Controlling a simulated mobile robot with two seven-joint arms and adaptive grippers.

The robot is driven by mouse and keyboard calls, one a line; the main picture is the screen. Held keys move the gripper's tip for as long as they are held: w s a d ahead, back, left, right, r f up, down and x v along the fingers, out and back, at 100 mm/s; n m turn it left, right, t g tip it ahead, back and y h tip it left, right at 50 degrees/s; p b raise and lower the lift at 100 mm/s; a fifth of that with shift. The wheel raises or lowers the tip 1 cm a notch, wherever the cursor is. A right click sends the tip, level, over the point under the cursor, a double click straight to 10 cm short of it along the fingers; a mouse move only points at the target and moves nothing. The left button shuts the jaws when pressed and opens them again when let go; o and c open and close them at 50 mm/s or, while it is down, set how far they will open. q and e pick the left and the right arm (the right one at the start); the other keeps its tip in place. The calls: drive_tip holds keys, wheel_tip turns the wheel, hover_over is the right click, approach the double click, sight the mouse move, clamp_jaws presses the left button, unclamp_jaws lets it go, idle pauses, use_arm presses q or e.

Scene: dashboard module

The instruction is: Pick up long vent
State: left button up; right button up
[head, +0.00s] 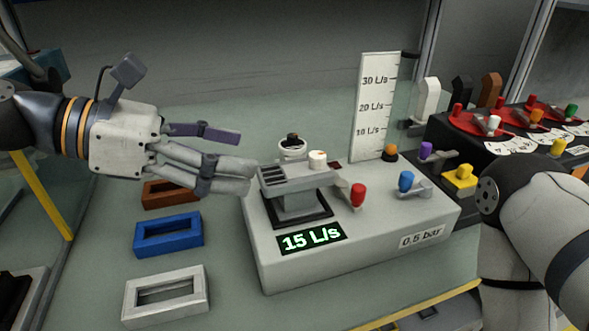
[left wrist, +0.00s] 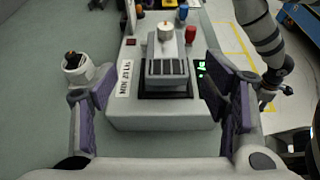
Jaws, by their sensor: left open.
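The long vent (head: 296,182) is a grey slotted piece standing on a dark square on top of the light grey module (head: 360,240). In the left wrist view the vent (left wrist: 167,68) shows its slotted end towards me, and a cream knob rises behind it. My left gripper (head: 238,160) is open and empty, with its fingers pointing at the vent from the left. In the left wrist view its purple-padded fingers (left wrist: 160,95) spread on either side of the vent, apart from it. My right arm shows at the right; its small dark end (left wrist: 268,92) is too unclear to read.
Brown, blue (head: 168,234) and white (head: 165,296) frames lie left of the module. A round white part with a dark top (head: 292,146) stands behind the vent. Red (head: 358,194) and blue (head: 406,181) levers and an upright scale (head: 375,105) stand to the right.

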sight(295, 171)
use_arm(q)
drive_tip(key=x, duration=0.3)
drive_tip(key=b+x, duration=0.1)
drive_tip(key=x, duration=0.2)
drive_tip(key=s+x, duration=0.1)
drive_tip(key=x, duration=0.2)
drive_tip(key=shift+f, duration=0.35)
drive_tip(key=shift+w+d, duration=0.1)
drive_tip(key=shift+d, duration=0.1)
drive_tip(key=shift+a+r, duration=0.1)
use_arm(e)
drive_tip(key=s+f+g, duration=0.1)
drive_tip(key=s+f, duration=0.1)
drive_tip(key=s, duration=0.1)
drive_tip(key=shift+f, duration=0.2)
use_arm(q)
drive_tip(key=c, duration=1.4)
